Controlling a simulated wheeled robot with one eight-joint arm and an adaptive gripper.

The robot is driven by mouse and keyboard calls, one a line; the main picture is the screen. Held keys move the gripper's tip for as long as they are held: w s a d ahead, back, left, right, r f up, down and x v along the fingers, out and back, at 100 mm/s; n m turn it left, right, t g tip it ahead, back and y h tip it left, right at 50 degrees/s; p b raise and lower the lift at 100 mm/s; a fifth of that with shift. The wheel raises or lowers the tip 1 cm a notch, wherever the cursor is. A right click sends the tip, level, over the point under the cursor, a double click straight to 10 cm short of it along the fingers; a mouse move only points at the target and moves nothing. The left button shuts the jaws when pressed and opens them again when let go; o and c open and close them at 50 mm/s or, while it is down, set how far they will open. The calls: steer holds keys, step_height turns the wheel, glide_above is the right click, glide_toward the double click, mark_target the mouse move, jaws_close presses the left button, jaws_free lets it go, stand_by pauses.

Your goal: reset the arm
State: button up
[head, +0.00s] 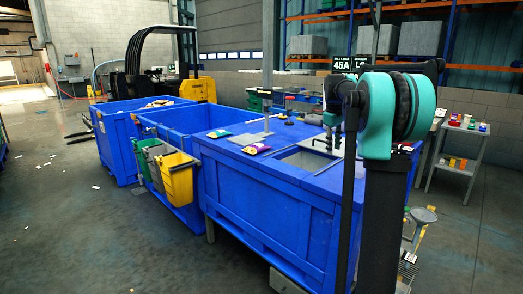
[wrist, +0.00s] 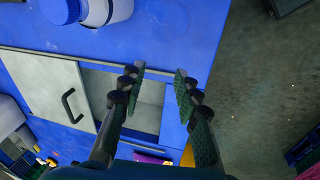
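My gripper (wrist: 159,73) is open and empty in the wrist view, with a clear gap between its two dark, green-padded fingers. It is above the blue worktop (wrist: 190,35), over the edge of a square opening (wrist: 145,118). In the head view my gripper (head: 324,145) hangs over the right part of the worktop (head: 232,143), beyond the opening (head: 306,159). My arm's black and teal links hide part of the worktop's right end.
A white bottle (wrist: 108,10) and a grey panel with a black handle (wrist: 50,95) are near the gripper. Blue bins (head: 187,121) stand left; a grey cart (head: 459,150) stands right.

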steer(key=s+a+f+m, duration=0.2)
steer(key=s+a+f, duration=0.1)
steer(key=s+f, duration=0.6)
steer(key=s+a+f+m+t+y, duration=0.1)
steer(key=s+a+f+m, duration=0.2)
steer(key=s+f, duration=0.6)
steer(key=s+a+f+m+t, duration=0.1)
steer(key=s+a+f, duration=0.3)
steer(key=s+f, duration=0.6)
steer(key=s+m, duration=0.1)
steer(key=s, duration=1)
steer(key=shift+m, duration=0.3)
